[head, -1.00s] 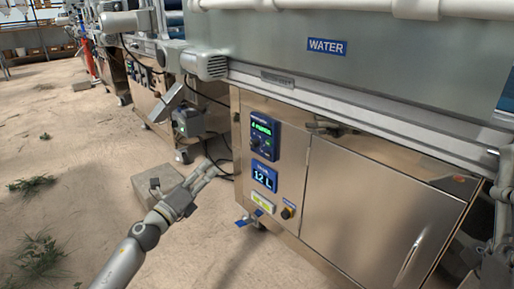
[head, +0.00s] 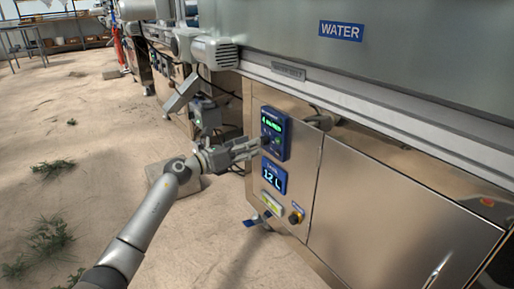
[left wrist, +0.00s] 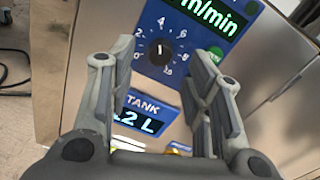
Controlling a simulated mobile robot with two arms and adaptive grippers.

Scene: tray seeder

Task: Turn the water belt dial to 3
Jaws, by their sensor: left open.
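The water belt dial (left wrist: 160,51) is a round black knob with a white mark on a blue panel (left wrist: 190,72). White numbers ring it, and its mark points up, near the 4. A green m/min display (left wrist: 208,14) sits above it. In the head view the panel (head: 274,134) is on the steel cabinet under the WATER sign (head: 341,31). My left gripper (head: 258,147) is open and empty, just in front of the panel. In the left wrist view its fingers (left wrist: 168,88) stand either side of the dial, apart from it. My right gripper is not in view.
Sandy floor is open to the left.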

